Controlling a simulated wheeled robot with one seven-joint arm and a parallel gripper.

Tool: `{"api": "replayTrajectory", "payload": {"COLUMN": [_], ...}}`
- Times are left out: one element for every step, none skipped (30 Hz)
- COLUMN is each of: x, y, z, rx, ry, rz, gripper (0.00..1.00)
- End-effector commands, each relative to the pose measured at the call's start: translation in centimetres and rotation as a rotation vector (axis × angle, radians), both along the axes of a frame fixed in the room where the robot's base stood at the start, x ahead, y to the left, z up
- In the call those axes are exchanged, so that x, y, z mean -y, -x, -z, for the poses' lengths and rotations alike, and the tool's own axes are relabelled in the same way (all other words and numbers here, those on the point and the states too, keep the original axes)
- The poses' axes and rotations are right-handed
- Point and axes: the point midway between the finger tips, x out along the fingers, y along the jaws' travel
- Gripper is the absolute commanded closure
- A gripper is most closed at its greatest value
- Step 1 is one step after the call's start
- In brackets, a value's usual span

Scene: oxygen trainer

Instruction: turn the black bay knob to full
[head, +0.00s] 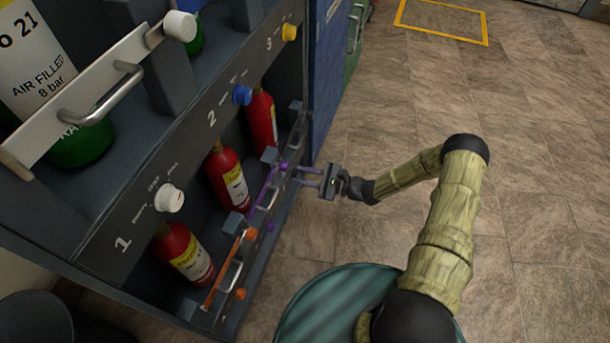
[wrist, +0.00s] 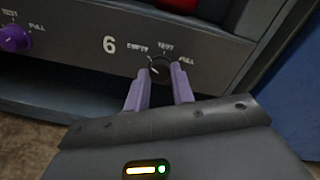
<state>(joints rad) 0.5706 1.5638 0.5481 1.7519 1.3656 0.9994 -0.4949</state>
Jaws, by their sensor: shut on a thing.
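The black bay knob (wrist: 160,68) is in the wrist view, on a dark grey panel to the right of the number 6. The words EMPTY, TEST and FULL run in an arc over it from left to right. My gripper (wrist: 159,82) is shut on the knob, one pale purple finger on each side. A small light mark shows on the knob's face, but I cannot tell clearly which word it points to. In the head view my gripper (head: 298,176) reaches left to the lower front of the rack; the black knob cannot be made out there.
A purple knob (wrist: 14,38) sits left on the same panel. In the head view the rack has a white knob (head: 170,197), a blue knob (head: 242,95) and a yellow knob (head: 290,32), with red cylinders (head: 227,177) below. A blue cabinet (head: 328,70) stands beside it. Floor at right is clear.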

Motion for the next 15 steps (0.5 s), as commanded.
{"api": "replayTrajectory", "payload": {"x": [0.03,0.04,0.03,0.04,0.03,0.03,0.04,0.05,0.05,0.05,0.04,0.03,0.02,0.02,0.02], "y": [-0.04,-0.05,-0.04,-0.05,-0.04,-0.04,-0.04,-0.05,-0.05,-0.05,-0.05,-0.03,-0.02,-0.02,-0.05], "z": [-0.04,-0.05,-0.06,-0.07,-0.09,-0.11,-0.12,-0.15,-0.19,-0.21,-0.22,-0.24,-0.25,-0.27,-0.3], "rx": [-0.002,-0.004,-0.008,-0.011,-0.017,-0.025,-0.033,-0.041,-0.054,-0.067,-0.08,-0.099,-0.116,-0.133,-0.157], "ry": [-0.001,-0.002,-0.003,-0.005,-0.007,-0.01,-0.013,-0.016,-0.021,-0.025,-0.03,-0.037,-0.044,-0.05,-0.059], "rz": [0.001,0.001,0.001,0.001,0.001,0.001,0.001,0.001,0.0,0.001,0.001,0.001,0.001,0.001,0.001], "gripper": [0.99,0.99,0.99,0.99,0.99,0.99,0.99,0.99,0.99,0.99,0.99,0.99,0.99,0.99,0.99]}}
